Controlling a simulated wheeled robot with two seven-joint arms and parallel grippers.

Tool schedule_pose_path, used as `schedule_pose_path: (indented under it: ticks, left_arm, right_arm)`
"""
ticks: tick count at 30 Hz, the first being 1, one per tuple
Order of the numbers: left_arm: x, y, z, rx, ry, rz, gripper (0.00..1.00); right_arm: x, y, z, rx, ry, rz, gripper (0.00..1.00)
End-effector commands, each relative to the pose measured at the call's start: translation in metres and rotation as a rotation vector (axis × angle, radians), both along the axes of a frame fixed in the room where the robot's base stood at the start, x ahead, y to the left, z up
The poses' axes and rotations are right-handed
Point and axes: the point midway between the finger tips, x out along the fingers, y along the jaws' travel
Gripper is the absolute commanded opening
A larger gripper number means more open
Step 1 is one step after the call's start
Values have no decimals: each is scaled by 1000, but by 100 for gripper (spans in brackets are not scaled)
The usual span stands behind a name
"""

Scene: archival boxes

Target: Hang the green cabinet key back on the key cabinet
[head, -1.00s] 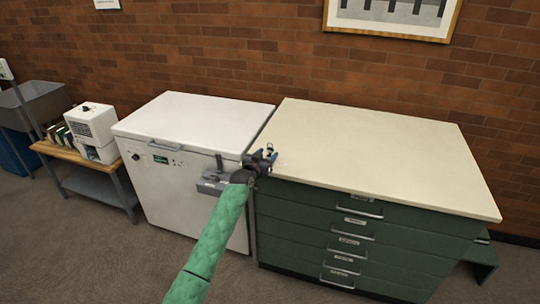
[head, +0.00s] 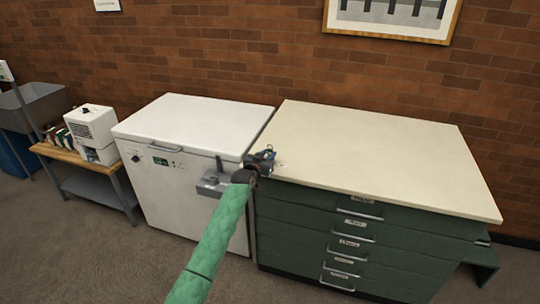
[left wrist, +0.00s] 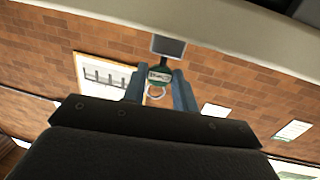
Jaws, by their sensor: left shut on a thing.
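My left gripper (head: 268,158) is at the front left corner of the green drawer cabinet's pale top, beside the white chest. It is small and dark in the head view, and what it holds is hard to make out there. In the left wrist view, its two blue-grey fingers (left wrist: 159,84) are shut on the green key tag (left wrist: 160,75), which has a pale label and a metal ring. Whether the key itself shows is unclear. I cannot make out the key cabinet in either view. My right gripper is not in view.
The green drawer cabinet (head: 350,238) has a bare top (head: 370,150). The white chest (head: 180,190) stands left of it, with a grey box (head: 212,183) at its front right. A wooden-topped cart (head: 58,152) holds a white device (head: 93,130). Brick wall runs behind.

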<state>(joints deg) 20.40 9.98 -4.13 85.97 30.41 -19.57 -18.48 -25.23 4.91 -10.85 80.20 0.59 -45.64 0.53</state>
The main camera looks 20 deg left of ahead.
Motion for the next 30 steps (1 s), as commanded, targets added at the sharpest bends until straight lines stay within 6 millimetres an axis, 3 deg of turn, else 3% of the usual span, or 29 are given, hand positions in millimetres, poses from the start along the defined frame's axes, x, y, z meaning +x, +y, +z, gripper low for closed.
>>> schedule_pose_path:
  ticks: [30]
  left_arm:
    - [0,0,32,1,0,0,12]
  right_arm:
    - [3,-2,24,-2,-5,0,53]
